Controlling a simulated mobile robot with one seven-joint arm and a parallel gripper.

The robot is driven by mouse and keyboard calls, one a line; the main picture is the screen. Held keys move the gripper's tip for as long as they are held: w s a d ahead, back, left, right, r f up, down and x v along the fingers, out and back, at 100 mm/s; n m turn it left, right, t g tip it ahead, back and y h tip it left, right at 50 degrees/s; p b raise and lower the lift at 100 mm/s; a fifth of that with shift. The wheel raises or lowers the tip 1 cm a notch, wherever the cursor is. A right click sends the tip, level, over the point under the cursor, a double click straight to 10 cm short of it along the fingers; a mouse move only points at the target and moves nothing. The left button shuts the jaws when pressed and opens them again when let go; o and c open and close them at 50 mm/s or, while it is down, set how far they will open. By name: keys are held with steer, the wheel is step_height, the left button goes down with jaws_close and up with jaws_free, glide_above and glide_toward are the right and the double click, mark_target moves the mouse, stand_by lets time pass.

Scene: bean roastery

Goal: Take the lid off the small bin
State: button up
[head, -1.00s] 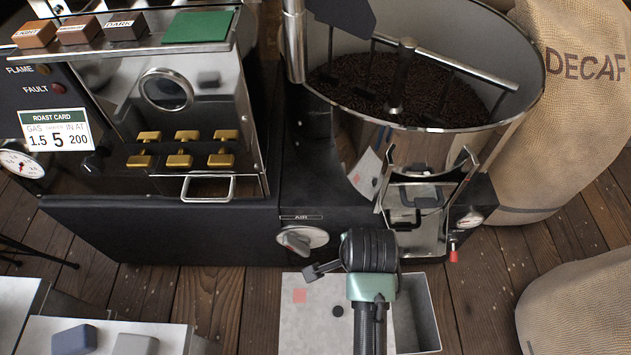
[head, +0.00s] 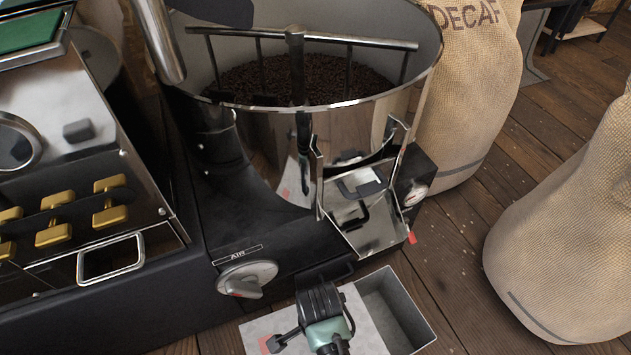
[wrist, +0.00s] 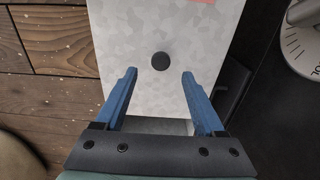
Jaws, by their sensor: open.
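The small bin (head: 421,333) is a grey open-topped box on the floor below the roaster. Its flat, pale grey lid (wrist: 125,45) lies offset to the left over it, leaving part of the inside uncovered on the right in the head view. The lid has a round black knob (wrist: 160,62) and a reddish mark (wrist: 203,1). My gripper (wrist: 160,73) is open and empty over the lid, with its blue fingertips at either side of the knob in the picture. Whether they are down at knob height I cannot tell. In the head view my wrist hides the knob.
The roaster drum (head: 300,115) with dark beans and its metal chute (head: 365,225) stand just behind the bin. The AIR dial (head: 246,278) is close on the left. Burlap sacks (head: 560,230) stand on the right, with bare plank floor (head: 455,235) between.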

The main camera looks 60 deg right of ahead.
steer(key=shift+w+a+f+b, duration=0.1)
steer(key=shift+f+b, duration=1.05)
steer(key=shift+f, duration=0.15)
steer(key=shift+w+a+f+b, duration=0.1)
steer(key=shift+f+b, duration=1)
steer(key=shift+f, duration=0.2)
steer(key=shift+r, duration=0.1)
jaws_close()
